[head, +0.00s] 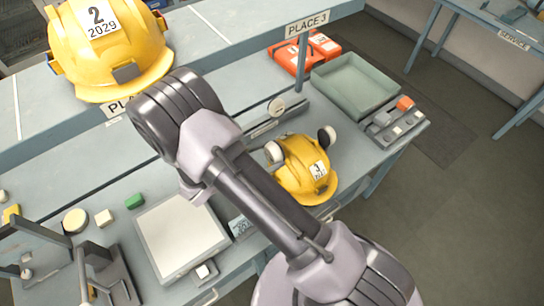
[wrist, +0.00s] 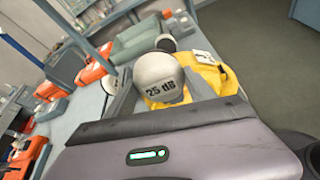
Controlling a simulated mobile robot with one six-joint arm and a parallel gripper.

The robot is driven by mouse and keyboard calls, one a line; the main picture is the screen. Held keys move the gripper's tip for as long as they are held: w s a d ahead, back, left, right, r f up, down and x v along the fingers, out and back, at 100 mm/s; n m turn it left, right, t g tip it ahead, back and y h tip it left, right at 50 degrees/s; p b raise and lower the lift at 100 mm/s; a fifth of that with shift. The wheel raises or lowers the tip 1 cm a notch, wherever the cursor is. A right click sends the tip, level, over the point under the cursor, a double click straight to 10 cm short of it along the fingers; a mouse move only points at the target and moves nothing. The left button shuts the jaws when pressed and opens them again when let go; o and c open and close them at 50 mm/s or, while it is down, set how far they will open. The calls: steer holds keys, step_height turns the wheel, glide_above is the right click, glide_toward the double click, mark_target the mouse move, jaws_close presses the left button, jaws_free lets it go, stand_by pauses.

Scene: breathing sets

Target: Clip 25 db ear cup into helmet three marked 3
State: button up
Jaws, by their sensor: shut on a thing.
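The yellow helmet three (head: 297,182), with a white label marked 3, sits on the grey bench at the centre of the head view. It also shows in the wrist view (wrist: 213,82). The pale grey 25 dB ear cup (wrist: 158,74) is between my gripper's fingers (wrist: 165,92), its lettering facing the wrist camera. My gripper is shut on it, at the helmet's side. A pale ear cup shows at the helmet's left side in the head view (head: 273,152). Another cup (head: 327,136) is on the far side. I cannot tell whether the held cup is clipped in.
Helmet 2 (head: 110,45) stands on the raised shelf at the upper left. A green-grey tray (head: 352,84), orange boxes (head: 296,55) and a small parts holder (head: 394,122) lie beyond helmet three. A pale square plate (head: 182,238) lies left of my arm.

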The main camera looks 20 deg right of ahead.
steer(key=shift+a+f, duration=0.1)
steer(key=shift+a, duration=0.05)
step_height(320, 180, down, 6)
steer(key=b, duration=0.5)
steer(key=shift+f+b, duration=1.85)
steer(key=shift+b, duration=0.3)
stand_by(1.2)
steer(key=o, duration=1.5)
steer(key=shift+a, duration=0.1)
steer(key=p+v, duration=0.1)
steer(key=v, duration=1.6)
steer(key=shift+s+a+r+p, duration=0.15)
steer(key=shift+p, duration=0.25)
